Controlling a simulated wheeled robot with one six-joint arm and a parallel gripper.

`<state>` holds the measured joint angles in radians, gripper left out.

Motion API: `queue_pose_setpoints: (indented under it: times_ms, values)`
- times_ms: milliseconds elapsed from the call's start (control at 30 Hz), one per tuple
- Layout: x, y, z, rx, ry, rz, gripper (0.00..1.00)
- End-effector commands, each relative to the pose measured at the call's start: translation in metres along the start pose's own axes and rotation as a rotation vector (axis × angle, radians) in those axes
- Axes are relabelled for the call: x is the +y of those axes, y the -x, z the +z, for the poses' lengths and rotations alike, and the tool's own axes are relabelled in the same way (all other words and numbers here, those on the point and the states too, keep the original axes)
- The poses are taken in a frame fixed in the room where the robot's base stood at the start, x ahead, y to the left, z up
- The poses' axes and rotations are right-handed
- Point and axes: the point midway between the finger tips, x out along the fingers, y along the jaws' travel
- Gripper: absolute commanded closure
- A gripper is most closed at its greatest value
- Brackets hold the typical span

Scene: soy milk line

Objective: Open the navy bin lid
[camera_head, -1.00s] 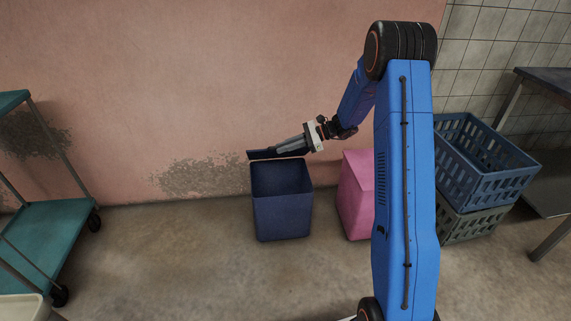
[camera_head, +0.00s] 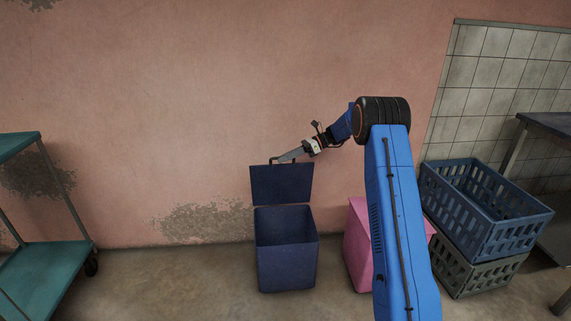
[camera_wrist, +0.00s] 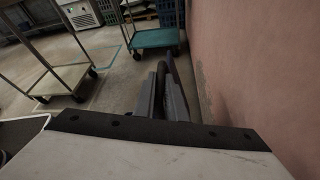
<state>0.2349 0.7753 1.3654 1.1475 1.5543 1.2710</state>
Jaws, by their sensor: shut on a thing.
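The navy bin (camera_head: 286,262) stands on the floor by the pink wall in the head view, with its dark inside showing. Its navy lid (camera_head: 281,184) is swung up at the back of the opening, roughly upright, with its flat face toward the camera. My gripper (camera_head: 280,159) is at the lid's upper edge and shut on a dark handle there. In the wrist view, my gripper (camera_wrist: 164,92) has its fingers close together around a dark bar. Most of the lid is hidden in the wrist view.
A pink bin (camera_head: 358,242) stands right of the navy one, partly behind my arm. Blue (camera_head: 500,222) and grey (camera_head: 482,275) crates are stacked farther right. A teal cart (camera_head: 45,268) stands at left. The floor between cart and navy bin is clear.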

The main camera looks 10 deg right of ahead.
Motion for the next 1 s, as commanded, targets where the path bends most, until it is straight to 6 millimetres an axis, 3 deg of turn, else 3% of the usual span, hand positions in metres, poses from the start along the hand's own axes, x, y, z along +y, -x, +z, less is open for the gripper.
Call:
queue_pose_setpoints:
  times_ms: [500,533,867,1000]
  values:
    - [-0.004,0.001,0.000,0.001,0.000,-0.001,1.00]
    - [-0.004,0.001,0.000,0.001,0.000,-0.001,0.82]
    - [-0.004,0.002,0.001,0.000,0.001,-0.001,0.81]
    - [-0.004,0.012,0.001,0.000,0.001,-0.002,0.81]
